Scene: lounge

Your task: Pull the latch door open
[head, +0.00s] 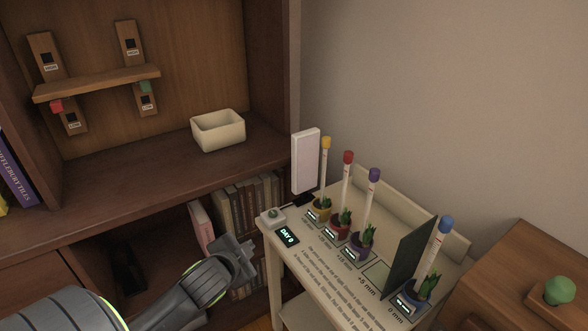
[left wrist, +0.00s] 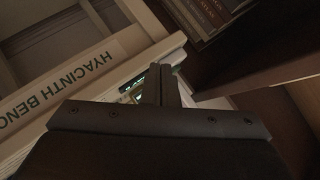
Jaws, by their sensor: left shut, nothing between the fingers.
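No latch door can be clearly made out in either view. A plain wooden panel (head: 38,284) at the lower left of the bookcase may be a door, but I see no latch on it. My left gripper (head: 243,247) is shut and empty in front of the lower bookcase shelf, left of the small white bench. In the left wrist view its closed fingers (left wrist: 160,84) point toward the bench edge and its small display. Whether they touch anything cannot be told. My right gripper is not in view.
The bench (head: 288,277) carries potted plants with coloured-topped gauges, a white panel (head: 305,160), a dark panel (head: 411,256) and a display (head: 287,238). A cream bin (head: 218,131) stands above. A wooden cabinet (head: 520,262) is at right.

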